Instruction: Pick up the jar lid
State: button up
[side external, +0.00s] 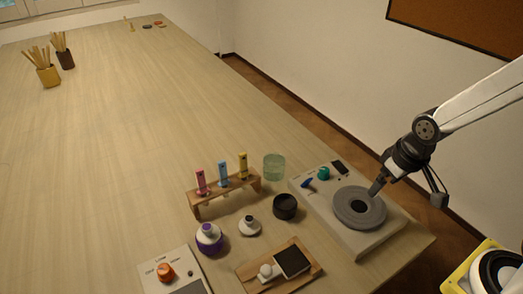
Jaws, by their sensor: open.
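A short, round black piece (285,206), which looks like the jar lid, lies on the table in front of the greenish glass jar (273,168). A small white piece with a dark top (249,226) sits to its left; I cannot tell for certain which of the two is the lid. My gripper (376,190) is open, pointing down above the grey round plate (348,209) of a white device, well to the right of the black piece. No object shows between its fingers, though they are small here.
A wooden rack (226,197) with pink, blue and yellow tubes stands behind the white piece. A purple-and-white bottle (208,238), a wooden tray (256,280) and a panel with an orange knob (165,272) are nearer.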

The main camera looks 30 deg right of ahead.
aim_at(250, 218)
jog(key=shift+w+a, duration=0.1)
jog(key=w+a+n, duration=0.2)
jog(key=a, duration=0.1)
jog(key=w+a+n+y, duration=0.1)
jog(key=w+a+n, duration=0.2)
jog(key=a, duration=0.1)
jog(key=w+a+n, duration=0.2)
jog(key=w+a, duration=0.1)
jog(key=shift+a+r+n+g, duration=0.1)
jog(key=shift+a+n+g, duration=0.2)
jog(key=shift+g, duration=0.1)
jog(key=w+a+n, duration=0.1)
jog(key=a+n, duration=0.1)
jog(key=a, duration=0.2)
jog(key=w+a+n+y, duration=0.1)
jog(key=a+n, duration=0.2)
jog(key=a, duration=0.2)
jog(key=w+a+f+n+g+y, duration=0.1)
jog(key=a+n, duration=0.2)
jog(key=a, duration=0.2)
jog(key=shift+w+a, duration=0.1)
jog(key=shift+w, duration=0.05)
jog(key=shift+f, duration=0.1)
jog(key=shift+x, duration=1.2)
jog(key=shift+x, duration=2.6)
jog(key=shift+w, duration=0.15)
